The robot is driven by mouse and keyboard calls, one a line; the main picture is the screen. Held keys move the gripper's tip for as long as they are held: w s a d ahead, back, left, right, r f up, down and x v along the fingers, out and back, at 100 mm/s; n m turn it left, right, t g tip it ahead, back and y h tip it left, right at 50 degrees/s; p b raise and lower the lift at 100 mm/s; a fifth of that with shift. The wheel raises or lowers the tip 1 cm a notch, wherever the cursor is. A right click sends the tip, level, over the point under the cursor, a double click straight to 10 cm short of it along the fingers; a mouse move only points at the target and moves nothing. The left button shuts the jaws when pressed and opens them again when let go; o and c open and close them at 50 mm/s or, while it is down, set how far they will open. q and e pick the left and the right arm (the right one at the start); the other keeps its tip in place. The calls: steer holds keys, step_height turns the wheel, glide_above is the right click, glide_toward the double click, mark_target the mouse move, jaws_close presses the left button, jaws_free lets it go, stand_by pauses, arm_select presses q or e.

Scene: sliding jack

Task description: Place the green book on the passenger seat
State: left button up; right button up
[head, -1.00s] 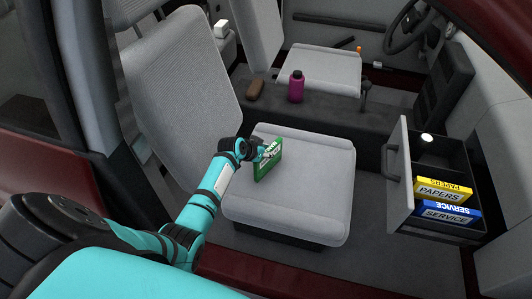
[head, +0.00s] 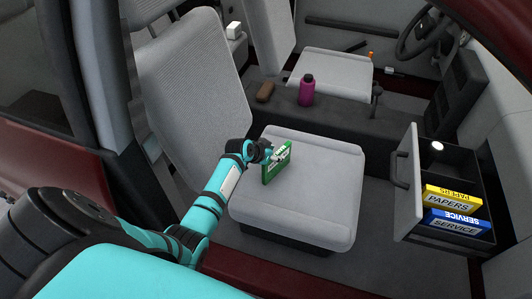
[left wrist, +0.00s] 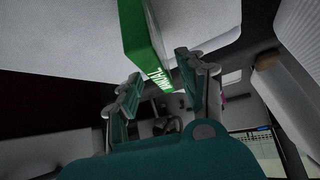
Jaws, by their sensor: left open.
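The green book (head: 277,167) stands on edge on the cushion of the passenger seat (head: 310,205), close to the cushion's left side. My left gripper (head: 266,153) is at the book's upper left, partly covering it. In the left wrist view the open fingers (left wrist: 160,80) are spread on either side of the green book (left wrist: 142,35), with its lettered spine between them. A gap shows beside the spine there. Whether a finger touches the book cannot be told. My right gripper is not in view.
An open drawer (head: 408,185) at the right holds a yellow papers box (head: 448,200) and a blue service box (head: 455,225). A purple bottle (head: 306,90) and a brown object (head: 265,92) sit on the console (head: 335,125). The seat backrest (head: 195,80) rises behind my arm.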

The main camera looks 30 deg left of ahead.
arm_select(q)
steer(key=p+v, duration=0.2)
steer(key=v, duration=0.9)
steer(key=shift+s, duration=0.1)
